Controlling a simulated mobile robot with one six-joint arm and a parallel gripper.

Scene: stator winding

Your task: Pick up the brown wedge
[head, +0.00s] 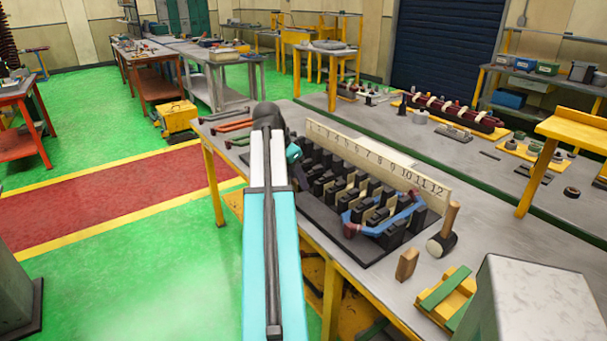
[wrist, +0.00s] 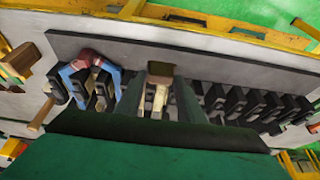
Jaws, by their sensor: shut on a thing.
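In the wrist view my gripper (wrist: 160,92) is shut on a narrow brown piece, the brown wedge (wrist: 160,69). It has a darker brown end and a paler wooden length between the two fingers. The gripper is above the row of black slotted blocks (wrist: 238,100). I cannot tell from this view how high the wedge is above the blocks.
The black blocks stand before a numbered board (head: 385,163). A blue coil (head: 405,217) lies over their right end. A mallet (head: 444,235), an upright wooden block (head: 407,263) and a yellow-green block (head: 447,293) stand to the right on the grey table (head: 371,283).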

